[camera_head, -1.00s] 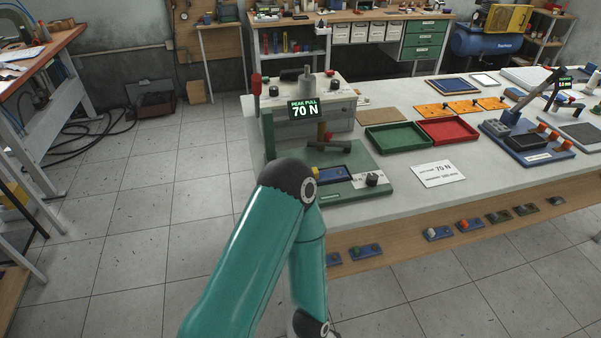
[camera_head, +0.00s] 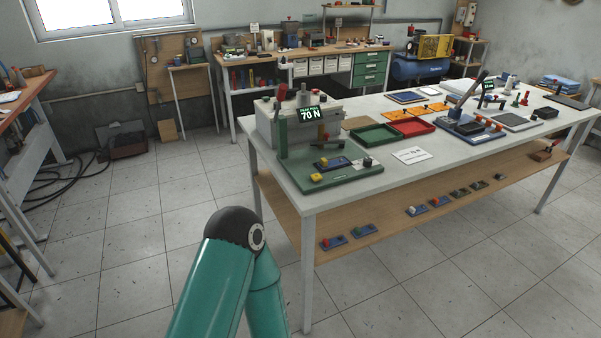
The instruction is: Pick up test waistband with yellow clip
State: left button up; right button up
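A dark blue flat piece (camera_head: 331,164) with a small yellow part at its edge lies on the green base (camera_head: 345,182) of the pull tester. It may be the test waistband, but it is too small to be sure. A separate yellow block (camera_head: 316,177) sits in front of it on the same base. The tester's display (camera_head: 309,114) reads 70 N. One teal arm of mine rises from the bottom, well short of the table. Neither gripper is in view.
The long white table (camera_head: 440,155) also holds a green tray (camera_head: 377,136), a red tray (camera_head: 414,127) and a white card (camera_head: 411,156). Small pieces with coloured knobs, such as one dark blue piece (camera_head: 332,243), lie on its wooden lower shelf. The floor in front is clear.

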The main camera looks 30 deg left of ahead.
aim_at(324, 164)
jog(key=u, duration=1.45)
jog(key=k, duration=0.15)
jog(key=z, duration=0.1)
jog(key=i, duration=0.8)
jog(key=z, duration=0.05)
